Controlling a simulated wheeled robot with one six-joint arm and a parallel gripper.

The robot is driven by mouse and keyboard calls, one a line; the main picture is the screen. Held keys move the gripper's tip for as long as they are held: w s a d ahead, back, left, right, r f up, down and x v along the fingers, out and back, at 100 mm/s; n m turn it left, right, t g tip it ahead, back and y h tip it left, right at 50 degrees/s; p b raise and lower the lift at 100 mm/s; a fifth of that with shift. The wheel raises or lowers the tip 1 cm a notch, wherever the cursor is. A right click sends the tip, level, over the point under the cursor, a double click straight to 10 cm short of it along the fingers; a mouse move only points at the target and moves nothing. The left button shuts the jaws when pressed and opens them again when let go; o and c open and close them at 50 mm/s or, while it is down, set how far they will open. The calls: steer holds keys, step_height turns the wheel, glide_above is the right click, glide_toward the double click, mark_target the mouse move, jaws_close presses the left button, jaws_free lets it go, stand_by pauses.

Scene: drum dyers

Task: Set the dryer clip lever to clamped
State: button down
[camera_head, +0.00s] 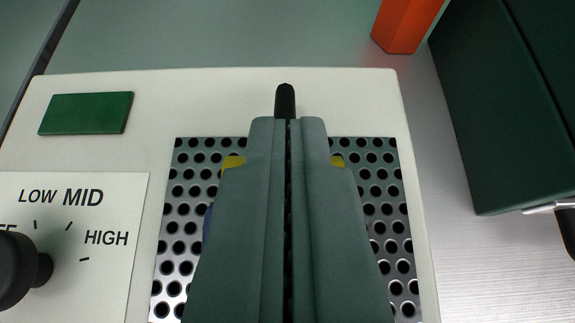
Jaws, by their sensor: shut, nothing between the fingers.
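My gripper (288,122) points forward from the bottom centre, its two grey-green fingers shut with only a thin dark line between them. A black rounded lever tip (285,98) shows just beyond the fingertips, near the back edge of the perforated panel. It looks like the dryer clip lever, but its lower part and any clip are hidden behind my fingers. I cannot tell whether the fingers touch it or which setting it is in. Small yellow patches (232,162) show at both sides of the fingers, and a sliver of blue shows at the left.
The white dryer top (210,100) carries a perforated metal panel (163,285), a green rectangle (86,113) and a black dial (15,268) marked LOW, MID and HIGH. An orange-red block (403,28) stands at the back right. A dark green box (505,110) stands at the right.

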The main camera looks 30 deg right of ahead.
steer(key=shift+s+a+f, duration=0.25)
steer(key=shift+s+f, duration=0.1)
steer(key=shift+f, duration=0.25)
steer(key=shift+s+f, duration=0.15)
steer(key=shift+f, duration=0.4)
steer(key=shift+s+f, duration=0.15)
steer(key=shift+f, duration=0.35)
steer(key=shift+a+f, duration=0.1)
steer(key=shift+w+r, duration=0.1)
steer(key=shift+r, duration=0.45)
step_height(320, 180, up, 4)
steer(key=shift+w+r, duration=0.15)
steer(key=shift+r, duration=0.1)
steer(key=shift+s+a+f, duration=0.4)
steer(key=shift+s+a, duration=0.45)
steer(key=shift+s, duration=0.45)
steer(key=shift+s+a+f, duration=0.4)
steer(key=shift+s+a, duration=0.45)
steer(key=shift+s, duration=0.5)
steer(key=shift+s+a+f, duration=0.4)
steer(key=shift+s+a, duration=0.45)
steer(key=shift+s, duration=0.45)
